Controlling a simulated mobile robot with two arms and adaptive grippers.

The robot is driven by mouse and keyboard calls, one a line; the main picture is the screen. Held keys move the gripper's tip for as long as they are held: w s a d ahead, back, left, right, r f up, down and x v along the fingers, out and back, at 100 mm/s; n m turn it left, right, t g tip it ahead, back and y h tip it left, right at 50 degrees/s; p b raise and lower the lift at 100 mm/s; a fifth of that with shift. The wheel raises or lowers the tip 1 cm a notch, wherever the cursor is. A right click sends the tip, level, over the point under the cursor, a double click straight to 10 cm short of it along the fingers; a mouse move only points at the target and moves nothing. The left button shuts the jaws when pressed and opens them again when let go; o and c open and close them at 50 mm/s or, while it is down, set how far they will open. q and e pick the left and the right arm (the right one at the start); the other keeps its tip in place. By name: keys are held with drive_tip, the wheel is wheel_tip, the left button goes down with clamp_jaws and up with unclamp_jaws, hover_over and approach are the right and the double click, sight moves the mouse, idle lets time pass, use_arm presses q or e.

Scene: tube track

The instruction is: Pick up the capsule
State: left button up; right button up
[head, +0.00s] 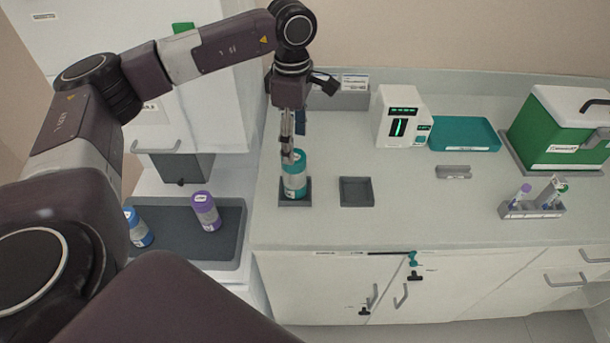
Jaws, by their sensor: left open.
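A teal-and-grey capsule (295,184) stands upright on a small dark square holder (303,201) on the counter. My left gripper (290,157) is open and points down at the top of this capsule. Its fingers overlap the capsule's upper part in the picture, and I cannot tell whether they touch it. Two more capsules, one purple (206,213) and one blue (138,230), stand in the grey tray (185,243) on the left. My right gripper is not in view.
An empty dark square holder (357,192) lies right of the teal capsule. Further right are a white device (394,112), a teal tray (466,134), a green box (548,125) and a small tube rack (533,210). The counter's front middle is clear.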

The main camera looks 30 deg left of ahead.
use_arm(q)
drive_tip(key=f+p, duration=0.1)
drive_tip(key=s+f+p, duration=0.1)
drive_tip(key=shift+s+f, duration=0.3)
drive_tip(key=f, duration=0.1)
drive_tip(key=f+p, duration=0.1)
drive_tip(key=shift+w+f, duration=0.4)
drive_tip(key=shift+f+p, duration=0.3)
drive_tip(key=shift+f, duration=0.45)
drive_tip(key=shift+d, duration=0.1)
drive_tip(key=c, duration=1.5)
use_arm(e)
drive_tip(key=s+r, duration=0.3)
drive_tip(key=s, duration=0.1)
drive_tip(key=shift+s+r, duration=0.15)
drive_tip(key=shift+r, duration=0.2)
use_arm(q)
drive_tip(key=shift+r, duration=0.15)
